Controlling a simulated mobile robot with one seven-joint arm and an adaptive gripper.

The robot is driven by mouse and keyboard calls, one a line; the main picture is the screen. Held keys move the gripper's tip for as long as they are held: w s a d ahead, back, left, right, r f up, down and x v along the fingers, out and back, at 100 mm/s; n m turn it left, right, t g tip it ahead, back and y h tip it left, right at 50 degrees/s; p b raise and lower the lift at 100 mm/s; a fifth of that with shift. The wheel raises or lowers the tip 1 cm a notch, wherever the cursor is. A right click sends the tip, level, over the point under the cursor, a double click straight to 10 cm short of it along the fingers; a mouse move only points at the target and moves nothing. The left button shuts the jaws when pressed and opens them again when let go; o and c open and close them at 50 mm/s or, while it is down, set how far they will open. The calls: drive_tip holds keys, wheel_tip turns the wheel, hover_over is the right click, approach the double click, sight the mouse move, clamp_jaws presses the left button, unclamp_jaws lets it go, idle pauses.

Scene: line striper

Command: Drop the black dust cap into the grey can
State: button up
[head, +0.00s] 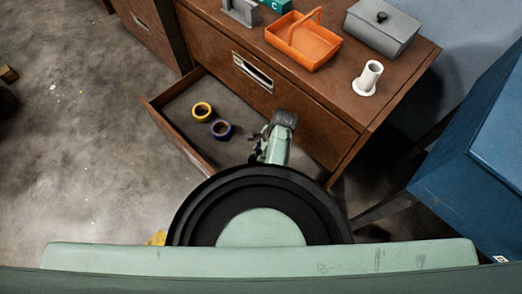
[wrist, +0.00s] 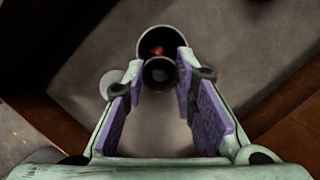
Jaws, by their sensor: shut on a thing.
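In the wrist view, my gripper (wrist: 160,70) has its purple-padded fingers closed around a small dark round piece, which looks like the black dust cap (wrist: 158,74). Just beyond the fingertips is a larger open round mouth, dark inside with something reddish in it; it looks like the grey can (wrist: 158,32). The cap overlaps the near side of that mouth in the picture. I cannot tell how high the cap is above it. In the head view, my arm reaches into the open drawer (head: 172,98) and mostly hides the gripper and the cap.
On the cabinet top stand an orange basket (head: 300,50), a grey lidded box (head: 380,32) and a white holder (head: 368,80). A blue cabinet (head: 480,150) is at right.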

drive_tip(key=o, duration=0.8)
drive_tip(key=shift+o, duration=0.2)
drive_tip(key=v, duration=1.2)
